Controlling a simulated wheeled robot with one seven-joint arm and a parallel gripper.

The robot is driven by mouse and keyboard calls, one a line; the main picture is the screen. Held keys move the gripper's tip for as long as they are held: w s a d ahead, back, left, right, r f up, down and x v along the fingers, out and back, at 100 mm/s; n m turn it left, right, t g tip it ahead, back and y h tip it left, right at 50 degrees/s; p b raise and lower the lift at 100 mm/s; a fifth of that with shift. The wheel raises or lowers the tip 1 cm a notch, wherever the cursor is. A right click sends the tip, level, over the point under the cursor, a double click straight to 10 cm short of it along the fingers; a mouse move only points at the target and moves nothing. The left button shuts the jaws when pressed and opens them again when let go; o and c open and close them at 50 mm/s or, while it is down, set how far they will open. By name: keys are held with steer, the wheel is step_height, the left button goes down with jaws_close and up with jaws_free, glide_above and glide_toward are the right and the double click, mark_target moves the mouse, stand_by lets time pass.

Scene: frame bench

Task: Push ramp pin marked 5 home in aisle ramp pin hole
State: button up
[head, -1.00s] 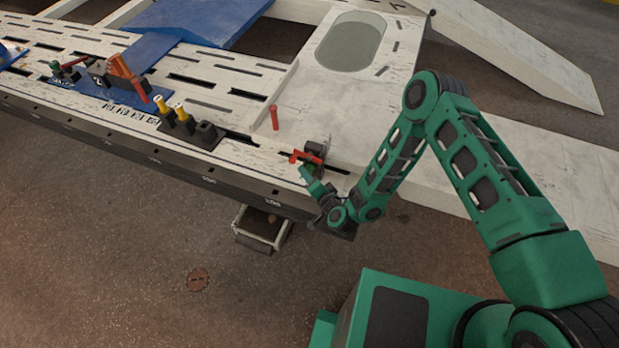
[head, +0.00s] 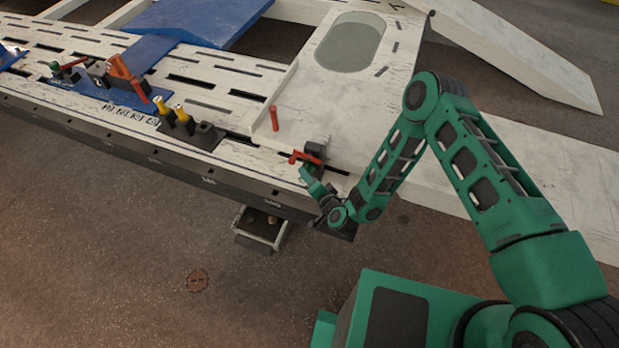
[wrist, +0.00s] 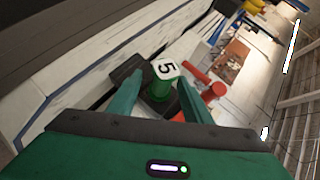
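The pin marked 5 (wrist: 162,76) shows in the wrist view as a green body with a white cap bearing a black 5. It stands between the two fingers of my gripper (wrist: 162,72), close to both fingertips; whether they touch it is unclear. A dark block (wrist: 128,68) lies just beyond the left finger. The hole under the pin is hidden. In the head view my gripper (head: 309,178) is at the bench's near right edge, beside a dark block with a red handle (head: 305,157). The pin cannot be made out clearly there.
A red peg (head: 274,118) stands on the white bench plate left of my gripper. Yellow-topped pins (head: 181,112) stand in a black holder further left. The slotted white bench (head: 222,77) holds a blue platform (head: 200,20). White ramps (head: 535,165) extend to the right.

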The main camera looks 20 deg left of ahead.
steer(key=shift+r, duration=0.1)
steer(key=v, duration=1)
steer(key=shift+d, duration=0.2)
steer(key=shift+s+r, duration=0.1)
steer(key=shift+r, duration=0.05)
